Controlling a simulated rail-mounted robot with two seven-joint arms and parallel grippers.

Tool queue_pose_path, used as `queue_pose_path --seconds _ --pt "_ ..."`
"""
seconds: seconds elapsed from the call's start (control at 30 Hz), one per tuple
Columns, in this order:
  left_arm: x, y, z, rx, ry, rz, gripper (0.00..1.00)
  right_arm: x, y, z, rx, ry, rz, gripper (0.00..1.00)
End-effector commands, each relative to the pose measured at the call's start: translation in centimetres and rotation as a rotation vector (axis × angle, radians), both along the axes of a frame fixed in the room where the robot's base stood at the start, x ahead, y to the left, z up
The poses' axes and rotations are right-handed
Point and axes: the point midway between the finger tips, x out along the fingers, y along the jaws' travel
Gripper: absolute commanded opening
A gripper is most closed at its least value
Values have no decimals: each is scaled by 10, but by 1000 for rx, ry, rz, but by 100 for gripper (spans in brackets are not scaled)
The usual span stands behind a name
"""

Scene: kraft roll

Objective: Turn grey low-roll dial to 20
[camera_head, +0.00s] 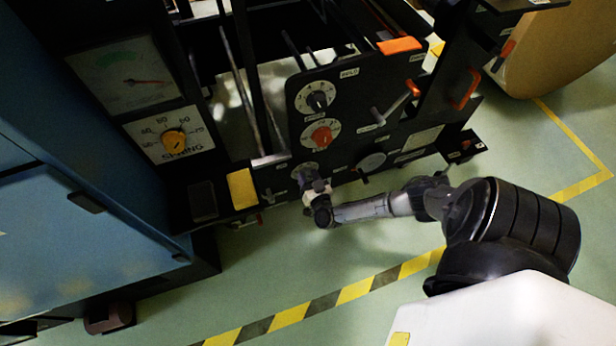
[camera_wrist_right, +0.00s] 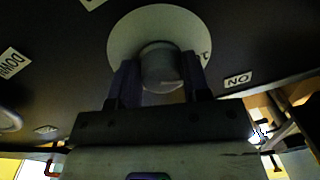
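The grey low-roll dial (camera_head: 303,170) is the lowest of three dials on the black panel, mostly hidden by my right gripper (camera_head: 313,188) in the head view. In the right wrist view its round grey knob (camera_wrist_right: 160,66) sits in front of a pale disc (camera_wrist_right: 150,22). The two dark fingers of my right gripper (camera_wrist_right: 161,80) stand on either side of the knob, with no clear gap. The gripper looks shut on it. The dial's pointer and most of its scale are hidden or too dark to read. My left gripper is not in view.
Above are a red-knob dial (camera_head: 321,135) and a black-knob dial (camera_head: 317,98). A lever with a red grip (camera_head: 412,88) and a grey disc (camera_head: 372,162) are to the right. A yellow block (camera_head: 242,188) is to the left.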

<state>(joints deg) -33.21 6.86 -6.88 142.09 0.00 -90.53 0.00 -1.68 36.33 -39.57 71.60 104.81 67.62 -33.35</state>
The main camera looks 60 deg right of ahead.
Motion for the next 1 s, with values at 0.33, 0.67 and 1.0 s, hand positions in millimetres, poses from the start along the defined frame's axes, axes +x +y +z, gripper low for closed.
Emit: queue_pose_path --seconds 0.33,0.67,1.0 --pt "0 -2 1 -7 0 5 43 0 0 0 1 -1 1 18" --pt "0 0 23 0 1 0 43 -1 1 3 71 -56 -4 18" --pt "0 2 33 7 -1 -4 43 -1 1 -2 252 -220 -2 18"
